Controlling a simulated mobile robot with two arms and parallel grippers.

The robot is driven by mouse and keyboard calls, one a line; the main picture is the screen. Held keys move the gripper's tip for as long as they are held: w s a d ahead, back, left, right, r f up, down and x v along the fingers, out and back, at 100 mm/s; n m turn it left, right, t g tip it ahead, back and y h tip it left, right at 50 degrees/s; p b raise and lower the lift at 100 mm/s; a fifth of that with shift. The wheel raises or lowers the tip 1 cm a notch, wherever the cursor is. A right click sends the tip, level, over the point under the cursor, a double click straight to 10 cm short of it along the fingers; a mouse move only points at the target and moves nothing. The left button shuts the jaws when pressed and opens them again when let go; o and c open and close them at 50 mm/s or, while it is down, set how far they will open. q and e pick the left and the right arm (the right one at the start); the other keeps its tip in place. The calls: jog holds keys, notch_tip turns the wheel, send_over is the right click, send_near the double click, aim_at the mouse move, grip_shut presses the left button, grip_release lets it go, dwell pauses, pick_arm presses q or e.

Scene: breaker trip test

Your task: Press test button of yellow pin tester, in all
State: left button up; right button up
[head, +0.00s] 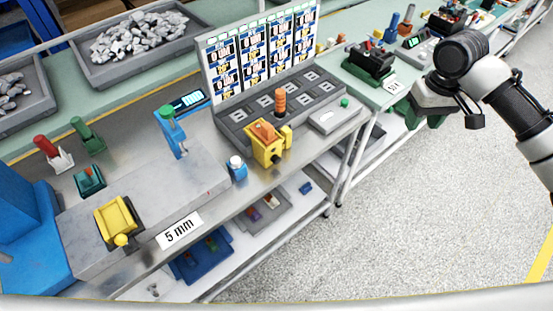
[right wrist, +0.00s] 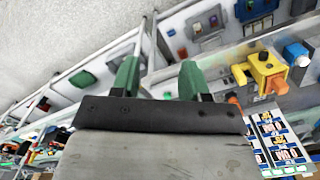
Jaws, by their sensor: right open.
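A yellow device with an orange top (head: 267,143) stands upright on the metal bench, near its front edge and in front of a grey block with several square sockets. It also shows at the right of the right wrist view (right wrist: 265,75). A second yellow device (head: 117,220) with a round yellow knob sits on the grey plate at the left. I cannot tell a test button apart on either. My right gripper (head: 416,116) is well to the right of both, over the floor beside the bench. Its green fingers (right wrist: 159,78) are apart and empty. My left gripper is out of view.
A chart panel (head: 262,50) rises behind the socket block. Lower shelves hold trays. The floor (head: 420,230) at the right is clear.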

grip_shut()
dwell(1.5)
